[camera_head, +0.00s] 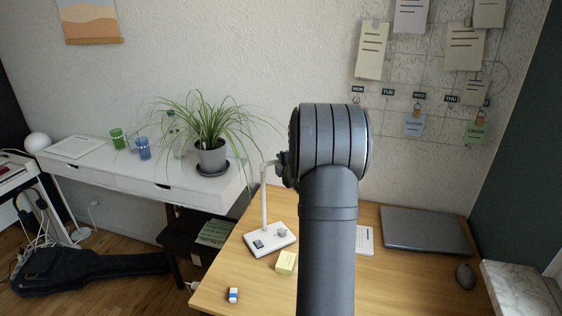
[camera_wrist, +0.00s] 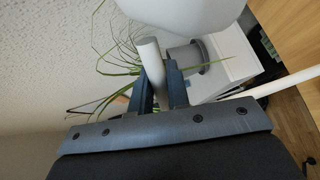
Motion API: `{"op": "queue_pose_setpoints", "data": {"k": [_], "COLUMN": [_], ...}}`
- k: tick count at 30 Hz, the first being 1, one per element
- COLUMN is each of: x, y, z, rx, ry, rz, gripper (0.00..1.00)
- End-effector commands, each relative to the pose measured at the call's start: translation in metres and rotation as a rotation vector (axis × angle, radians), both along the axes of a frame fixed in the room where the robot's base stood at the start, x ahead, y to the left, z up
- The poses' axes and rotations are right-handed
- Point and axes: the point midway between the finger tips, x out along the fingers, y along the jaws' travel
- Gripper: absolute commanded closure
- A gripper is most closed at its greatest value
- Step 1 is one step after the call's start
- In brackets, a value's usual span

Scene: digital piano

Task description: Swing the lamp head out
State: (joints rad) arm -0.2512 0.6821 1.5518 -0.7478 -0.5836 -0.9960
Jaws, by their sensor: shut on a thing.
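The white desk lamp's base (camera_head: 271,238) stands on the wooden desk, and its thin upright post (camera_head: 264,205) rises to a short arm near my wrist. In the wrist view, my gripper (camera_wrist: 160,78) is shut on a short white rod (camera_wrist: 149,52) just below the lamp head. The rounded white lamp head (camera_wrist: 185,14) fills the top of that view, partly cut off. The lamp post (camera_wrist: 285,85) slants in from the right there. In the head view, my arm hides the lamp head and most of my gripper.
A potted plant (camera_head: 211,155) stands on the white side table (camera_head: 125,172), left of the lamp, with green and blue cups. The desk (camera_head: 225,285) holds a yellow note block (camera_head: 286,262), an eraser (camera_head: 233,295), a closed laptop (camera_head: 425,230) and a mouse (camera_head: 465,276).

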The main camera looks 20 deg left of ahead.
Motion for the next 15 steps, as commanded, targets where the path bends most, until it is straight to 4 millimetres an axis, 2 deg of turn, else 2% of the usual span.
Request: {"op": "queue_pose_setpoints", "data": {"k": [15], "x": [-0.017], "y": [-0.006], "z": [-0.001], "rx": [-0.001], "ry": [0.002], "rz": [-0.252], "gripper": [1.00]}}
